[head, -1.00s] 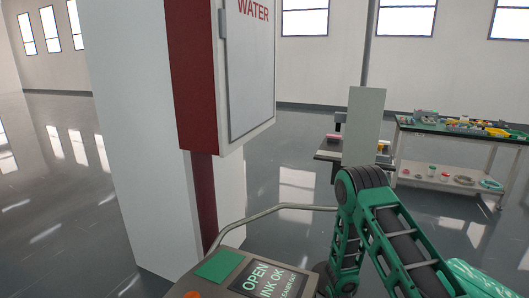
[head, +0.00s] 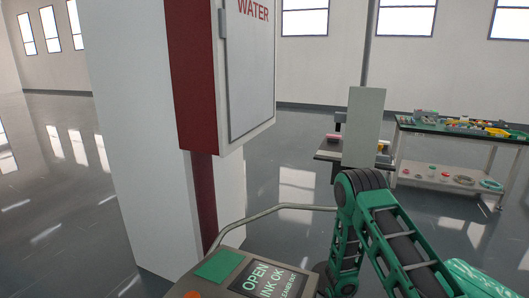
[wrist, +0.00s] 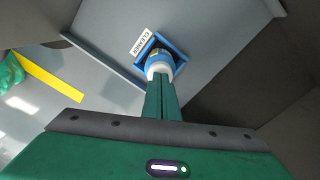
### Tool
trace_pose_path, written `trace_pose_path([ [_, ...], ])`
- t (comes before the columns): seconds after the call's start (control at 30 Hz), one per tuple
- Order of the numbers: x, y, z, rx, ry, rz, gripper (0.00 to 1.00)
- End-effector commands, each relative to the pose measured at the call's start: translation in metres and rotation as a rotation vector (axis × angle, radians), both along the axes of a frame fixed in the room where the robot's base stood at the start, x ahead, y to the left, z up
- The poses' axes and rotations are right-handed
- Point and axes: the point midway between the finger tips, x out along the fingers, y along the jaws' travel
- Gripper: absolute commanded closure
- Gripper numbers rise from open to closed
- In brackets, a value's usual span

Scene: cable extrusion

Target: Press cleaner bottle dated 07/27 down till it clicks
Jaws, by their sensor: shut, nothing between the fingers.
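The cleaner bottle (wrist: 158,70) shows in the wrist view with a white top, in a blue square holder (wrist: 178,54). A white label (wrist: 140,41) beside the holder reads CLEANER. My gripper (wrist: 160,84) is shut and empty. Its fingertips are right at the bottle's white top and seem to touch it, covering part of it. The date on the bottle cannot be read. In the head view a panel screen (head: 268,279) reads OPEN, INK OK and a cleaner line that looks like CLEANER OUT. The gripper and the bottle are not visible in the head view.
A grey wall or panel (wrist: 215,40) surrounds the holder, with a dark recess to its right. A bent metal rail (head: 275,208) runs above the screen. A red and white cabinet marked WATER (head: 250,80) stands ahead. A bench with parts (head: 460,128) is at the far right.

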Motion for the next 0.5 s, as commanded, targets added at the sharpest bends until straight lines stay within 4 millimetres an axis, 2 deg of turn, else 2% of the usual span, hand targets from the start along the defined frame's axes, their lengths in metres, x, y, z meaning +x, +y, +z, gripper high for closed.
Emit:
trace_pose_path([
  [0.5, -0.0006, -0.0001, -0.0093, 0.000, 0.001, 0.000, 1.00],
])
